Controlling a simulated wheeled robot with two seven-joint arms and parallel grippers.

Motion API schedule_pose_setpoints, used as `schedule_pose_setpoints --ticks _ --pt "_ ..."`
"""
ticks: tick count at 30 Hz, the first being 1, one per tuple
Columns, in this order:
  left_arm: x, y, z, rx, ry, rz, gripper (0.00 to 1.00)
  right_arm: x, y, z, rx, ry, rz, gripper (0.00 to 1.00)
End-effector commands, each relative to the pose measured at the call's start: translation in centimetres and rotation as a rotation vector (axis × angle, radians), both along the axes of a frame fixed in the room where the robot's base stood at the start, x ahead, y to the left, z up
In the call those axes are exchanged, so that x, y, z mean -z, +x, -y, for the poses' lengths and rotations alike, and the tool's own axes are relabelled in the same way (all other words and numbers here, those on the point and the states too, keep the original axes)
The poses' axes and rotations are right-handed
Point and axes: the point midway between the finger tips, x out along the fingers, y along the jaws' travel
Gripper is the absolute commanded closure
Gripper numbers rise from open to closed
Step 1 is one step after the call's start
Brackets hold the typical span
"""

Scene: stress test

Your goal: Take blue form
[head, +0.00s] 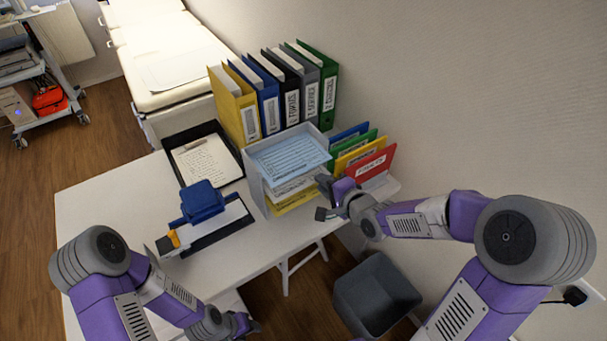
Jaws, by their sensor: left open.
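The blue form (287,157) is a pale blue printed sheet lying in the top tier of a light grey letter tray (254,187) on the white desk. White papers (293,186) and yellow papers (293,202) show in the tiers below. My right gripper (324,199) is beside the tray's right front side, with its fingers apart and nothing seen between them. My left gripper (250,325) is open and low at the bottom of the view, well away from the tray. Its fingers are small and partly hidden by its own wrist.
Upright binders (290,95) stand behind the tray, and colored folders (358,158) stand to its right. A clipboard (203,160) and a blue device (202,201) on a dark base are to the left. A grey bin (375,295) stands below the desk edge. The desk's left part is clear.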

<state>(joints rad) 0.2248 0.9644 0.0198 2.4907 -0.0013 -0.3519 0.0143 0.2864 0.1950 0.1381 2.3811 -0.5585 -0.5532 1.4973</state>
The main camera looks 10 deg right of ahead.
Motion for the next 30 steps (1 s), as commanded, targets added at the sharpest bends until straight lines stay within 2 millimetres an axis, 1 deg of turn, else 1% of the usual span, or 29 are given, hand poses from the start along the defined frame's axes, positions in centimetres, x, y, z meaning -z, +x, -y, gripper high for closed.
schedule_pose_setpoints --ticks 5,9,18,24,30 --pt "1.6 0.0 0.0 0.000 0.000 0.000 0.53 1.2 1.8 -0.8 -0.002 0.002 -0.002 0.79" --pt "2.7 0.0 0.0 0.000 0.000 0.000 0.53 2.1 3.6 -1.5 -0.003 0.001 -0.001 0.79" --pt "4.1 0.0 0.0 0.000 0.000 0.000 0.53 3.5 7.0 -2.6 -0.001 0.001 -0.002 0.79" --pt "4.5 0.0 0.0 0.000 0.000 0.000 0.53 3.9 8.0 -3.0 -0.001 0.000 -0.004 0.79" --pt "4.5 0.0 0.0 0.000 0.000 0.000 0.53 3.8 8.2 -3.1 -0.001 0.000 -0.003 0.79"
